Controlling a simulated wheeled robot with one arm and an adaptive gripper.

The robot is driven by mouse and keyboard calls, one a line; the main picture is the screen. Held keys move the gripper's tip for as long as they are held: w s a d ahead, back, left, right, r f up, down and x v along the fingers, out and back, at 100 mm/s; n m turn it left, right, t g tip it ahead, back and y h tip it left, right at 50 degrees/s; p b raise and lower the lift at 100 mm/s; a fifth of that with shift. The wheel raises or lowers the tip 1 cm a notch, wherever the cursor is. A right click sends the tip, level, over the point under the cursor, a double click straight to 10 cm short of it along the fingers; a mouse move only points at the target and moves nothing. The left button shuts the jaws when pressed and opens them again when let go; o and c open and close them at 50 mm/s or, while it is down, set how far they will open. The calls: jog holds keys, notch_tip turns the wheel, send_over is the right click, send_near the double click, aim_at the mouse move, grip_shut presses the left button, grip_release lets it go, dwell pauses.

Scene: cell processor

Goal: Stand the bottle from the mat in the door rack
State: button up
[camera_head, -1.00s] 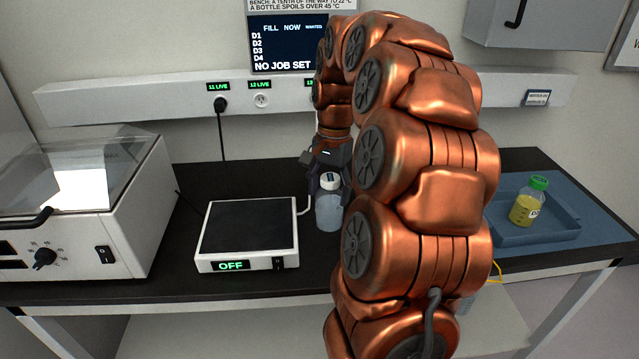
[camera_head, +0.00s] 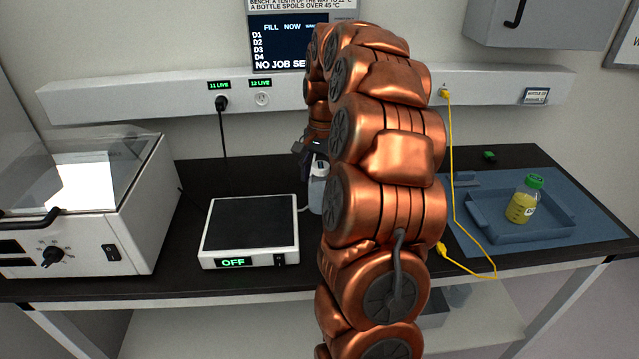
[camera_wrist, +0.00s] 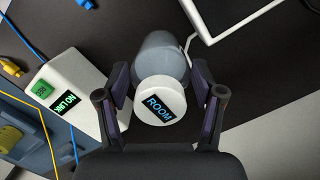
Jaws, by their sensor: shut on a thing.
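My gripper (camera_wrist: 160,88) is shut on a bottle with a blue-grey body (camera_wrist: 160,57) and a white cap. A dark display on the cap reads ROOM. In the head view the bottle (camera_head: 316,195) shows just right of the flat white device, partly hidden by my arm; whether it touches the bench is unclear. A blue mat (camera_head: 603,228) lies at the right end of the bench. A blue tray (camera_head: 488,230) on it holds a yellow-filled bottle (camera_head: 522,203) with a green cap. I see no door rack.
The flat device (camera_head: 250,228) reads OFF. A white lidded machine (camera_head: 85,215) stands at the left. A yellow cable (camera_head: 455,180) hangs from the wall strip onto the mat. In the wrist view a white box (camera_wrist: 68,98) with a green button stands left of the bottle.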

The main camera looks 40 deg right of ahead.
jog(key=shift+f+p, duration=0.5)
jog(key=shift+f, duration=0.8)
jog(key=shift+f, duration=0.2)
jog(key=o, duration=1.7)
jog(key=shift+r, duration=0.15)
jog(key=r+b, duration=0.1)
jog(key=r, duration=0.2)
jog(key=d+r, duration=0.1)
jog(key=r, duration=0.2)
jog(key=r+b, duration=0.1)
jog(key=r, duration=0.3)
jog(key=shift+w+d+r+b, duration=0.1)
jog(key=shift+w+d+b, duration=0.05)
jog(key=shift+w+b, duration=0.15)
jog(key=shift+r, duration=0.85)
jog(key=shift+s, duration=0.1)
